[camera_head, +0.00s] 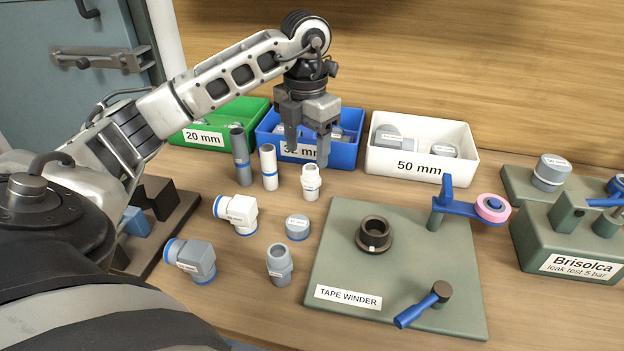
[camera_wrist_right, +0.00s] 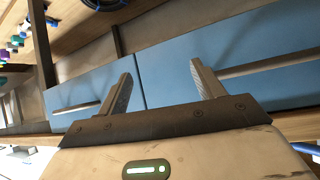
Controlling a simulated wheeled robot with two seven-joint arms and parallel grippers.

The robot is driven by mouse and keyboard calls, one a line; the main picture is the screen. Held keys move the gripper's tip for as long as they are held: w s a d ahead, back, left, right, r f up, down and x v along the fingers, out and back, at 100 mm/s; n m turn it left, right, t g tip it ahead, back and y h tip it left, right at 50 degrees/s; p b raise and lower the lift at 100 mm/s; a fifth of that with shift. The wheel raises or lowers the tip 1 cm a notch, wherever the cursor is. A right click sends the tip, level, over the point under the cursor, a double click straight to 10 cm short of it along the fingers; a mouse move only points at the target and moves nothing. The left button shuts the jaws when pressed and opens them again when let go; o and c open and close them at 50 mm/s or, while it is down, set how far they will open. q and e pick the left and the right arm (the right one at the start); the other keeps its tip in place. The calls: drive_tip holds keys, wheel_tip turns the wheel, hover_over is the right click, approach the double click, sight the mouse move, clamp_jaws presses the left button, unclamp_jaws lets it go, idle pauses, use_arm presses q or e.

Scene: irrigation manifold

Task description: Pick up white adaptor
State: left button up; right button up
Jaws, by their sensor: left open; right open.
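The white adaptor (camera_head: 311,182) stands upright on the wooden table, in front of the blue 32 mm bin. My left gripper (camera_head: 308,150) is open and points down just above and behind the adaptor in the picture. Its fingers look empty, and I cannot tell the exact gap to the adaptor. My right gripper (camera_wrist_right: 165,90) shows in the right wrist view, open and empty, in front of blue drawer fronts with bar handles.
White pipe (camera_head: 268,167), grey pipe (camera_head: 241,157), white elbow (camera_head: 238,212), grey elbow (camera_head: 190,259), grey cap (camera_head: 297,227) and grey adaptor (camera_head: 279,264) stand nearby. Green (camera_head: 212,128), blue (camera_head: 268,137) and white (camera_head: 462,160) bins line the back. The tape winder board (camera_head: 410,250) lies to the right.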

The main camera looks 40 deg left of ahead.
sight(311, 167)
use_arm(q)
drive_tip(key=shift+w+f+p, duration=0.15)
drive_tip(key=shift+w+f, duration=0.05)
drive_tip(key=shift+f, duration=1.1)
drive_tip(key=shift+w+f+p, duration=0.15)
drive_tip(key=shift+f+p, duration=0.05)
drive_tip(key=shift+f, duration=1.15)
drive_tip(key=shift+w+f+p, duration=0.15)
drive_tip(key=shift+w+f, duration=0.05)
drive_tip(key=shift+f, duration=1.1)
drive_tip(key=c, duration=1.1)
